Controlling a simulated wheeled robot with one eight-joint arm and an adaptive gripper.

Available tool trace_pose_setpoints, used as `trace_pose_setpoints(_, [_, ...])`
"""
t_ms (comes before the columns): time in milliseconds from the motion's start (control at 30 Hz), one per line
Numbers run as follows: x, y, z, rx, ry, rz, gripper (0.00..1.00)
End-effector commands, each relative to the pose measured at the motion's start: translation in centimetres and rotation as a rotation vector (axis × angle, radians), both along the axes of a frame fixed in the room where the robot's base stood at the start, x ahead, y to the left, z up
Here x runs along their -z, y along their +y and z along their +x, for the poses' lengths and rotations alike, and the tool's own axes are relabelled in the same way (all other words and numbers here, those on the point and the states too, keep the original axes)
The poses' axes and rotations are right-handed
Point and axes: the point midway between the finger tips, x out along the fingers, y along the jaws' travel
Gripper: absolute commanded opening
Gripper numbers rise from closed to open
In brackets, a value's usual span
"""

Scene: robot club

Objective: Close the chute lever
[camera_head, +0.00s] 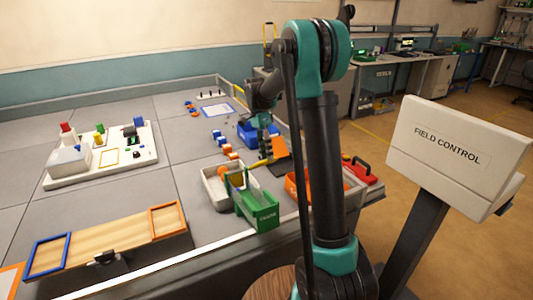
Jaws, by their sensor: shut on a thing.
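The green chute (262,214), with white lettering on its front, stands at the near edge of the grey field. A yellow bar (256,164), which looks like the chute lever, runs up to the right just behind the chute. My gripper (265,157) points down onto this bar with its fingers at it, shut on it. The fingertips are small and partly merge with the blue and orange things behind. My arm's own links hide part of the area to the right of the chute.
A grey bin (215,187) stands left of the chute. A blue bin (247,135) and an orange panel (281,153) are close behind my gripper. An orange tray (295,189) is to the right. The FIELD CONTROL stand (455,150) is further right.

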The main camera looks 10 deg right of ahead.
Motion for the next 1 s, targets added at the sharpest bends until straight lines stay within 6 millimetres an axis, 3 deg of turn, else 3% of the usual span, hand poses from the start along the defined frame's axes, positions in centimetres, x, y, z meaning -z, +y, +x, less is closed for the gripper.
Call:
trace_pose_setpoints(200, [0.4,0.5,0.7,-0.004,-0.019,0.009,0.0])
trace_pose_setpoints(233, [0.4,0.5,0.7,-0.004,-0.02,0.01,0.34])
trace_pose_setpoints(767, [0.3,0.3,0.6,-0.004,-0.02,0.007,0.34])
trace_pose_setpoints(1000, [-1.9,0.5,1.4,-0.004,-0.019,0.007,0.34])
